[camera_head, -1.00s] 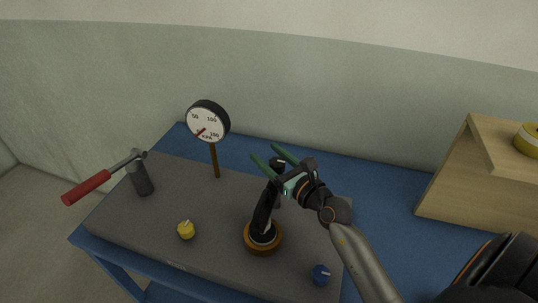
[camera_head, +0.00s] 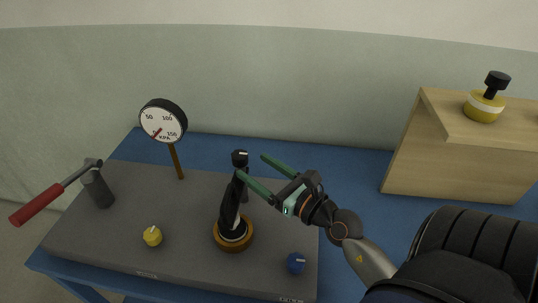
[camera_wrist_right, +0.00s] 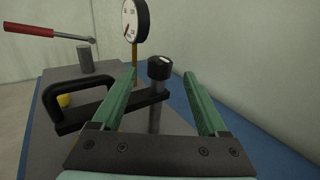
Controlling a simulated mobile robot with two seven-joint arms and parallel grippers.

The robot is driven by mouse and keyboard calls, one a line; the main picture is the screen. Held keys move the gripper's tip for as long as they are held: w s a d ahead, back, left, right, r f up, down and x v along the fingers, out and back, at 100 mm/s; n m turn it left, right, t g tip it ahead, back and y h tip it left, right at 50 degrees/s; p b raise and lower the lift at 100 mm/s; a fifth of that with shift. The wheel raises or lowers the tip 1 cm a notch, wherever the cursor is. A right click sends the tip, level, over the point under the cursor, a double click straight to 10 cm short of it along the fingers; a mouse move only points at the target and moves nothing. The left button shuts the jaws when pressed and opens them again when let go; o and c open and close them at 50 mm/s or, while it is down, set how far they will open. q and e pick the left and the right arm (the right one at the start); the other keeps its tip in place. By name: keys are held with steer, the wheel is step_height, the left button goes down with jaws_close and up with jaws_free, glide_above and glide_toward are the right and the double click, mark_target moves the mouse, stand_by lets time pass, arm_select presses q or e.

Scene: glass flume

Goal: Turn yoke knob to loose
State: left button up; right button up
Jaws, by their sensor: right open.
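A black knob with a white mark on top, which looks like the yoke knob (camera_head: 240,157), tops a grey post on the dark grey panel (camera_head: 120,225). It also shows in the right wrist view (camera_wrist_right: 159,68). A black yoke (camera_head: 230,208) stands beside it over a round wooden base; in the wrist view its bar meets the post. My right gripper (camera_head: 250,165) is open and empty, its fingers pointing toward the knob. In the wrist view the knob appears between the two green fingers, beyond or near their tips, with no visible contact. My left gripper is out of view.
A round gauge (camera_head: 163,121) on a brown stem stands behind left. A red-handled lever (camera_head: 45,200) is at far left. A yellow knob (camera_head: 152,237) and a blue knob (camera_head: 296,263) sit along the panel's front. A wooden box (camera_head: 450,160) carries a yellow-and-black object (camera_head: 484,105) at right.

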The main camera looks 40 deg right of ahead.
steer(key=shift+s+d+b, duration=0.15)
steer(key=shift+s+b, duration=0.2)
steer(key=shift+s, duration=1.15)
